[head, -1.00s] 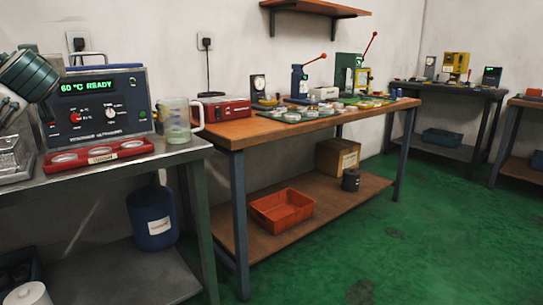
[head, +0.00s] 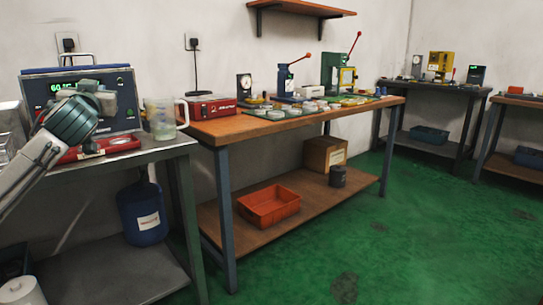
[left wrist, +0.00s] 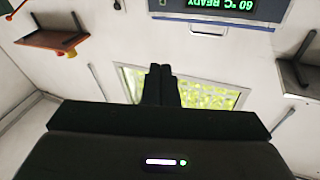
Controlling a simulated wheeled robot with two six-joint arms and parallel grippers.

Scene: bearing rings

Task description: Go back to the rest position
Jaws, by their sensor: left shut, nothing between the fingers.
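My left arm comes in from the left in the head view. Its wrist and left gripper (head: 108,96) are in front of the ultrasonic cleaner (head: 38,92), partly covering its panel and the red tray (head: 122,144). In the left wrist view the two black fingers of the left gripper (left wrist: 160,84) are together, with nothing between them. The cleaner also shows at the top of that view, upside down, with a green "60 °C READY" display (left wrist: 222,5). My right gripper is in neither view now.
A glass jug (head: 162,118) stands on the metal bench beside the cleaner. A wooden workbench (head: 215,133) carries a red box (head: 210,108), presses and several rings. An orange bin (head: 268,205) sits on its lower shelf. Green floor (head: 420,220) is open at right.

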